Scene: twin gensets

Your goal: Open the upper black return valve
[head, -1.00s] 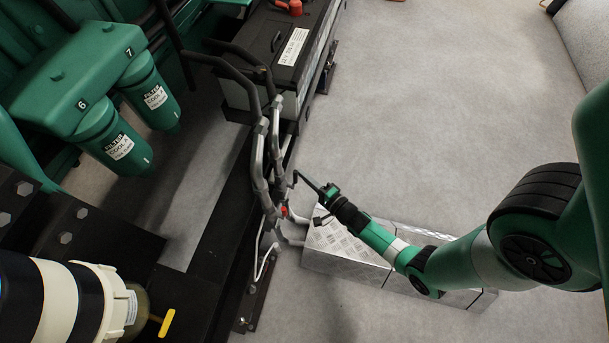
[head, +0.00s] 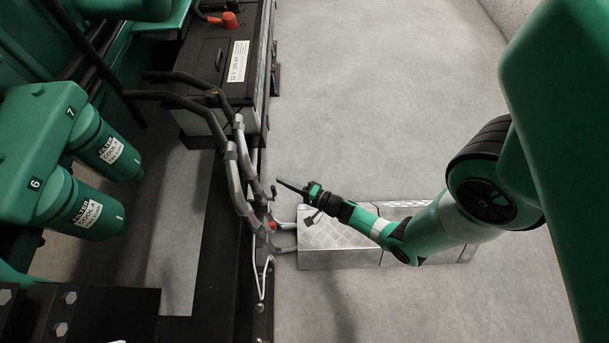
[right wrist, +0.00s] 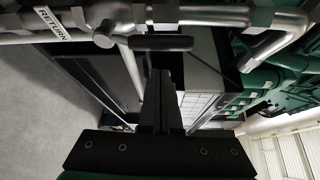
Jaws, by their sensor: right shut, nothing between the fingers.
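The black valve lever (right wrist: 160,43) lies across the right wrist view, running right from a grey valve body (right wrist: 104,35) on a pipe labelled RETURN (right wrist: 52,22). In the head view the small dark lever (head: 273,191) sticks up at the right side of the grey pipes. My right gripper (head: 280,182) is shut and empty, with its thin fingertips close beside the lever. In the right wrist view the right gripper (right wrist: 159,72) points at the lever from below; I cannot tell whether it touches. My left gripper is not in view.
A red part (head: 272,226) sits on the lower pipes. Grey and black hoses (head: 232,165) rise to the left beside a black battery box (head: 215,70). Green filters (head: 90,215) stand left. The grey floor at right is open.

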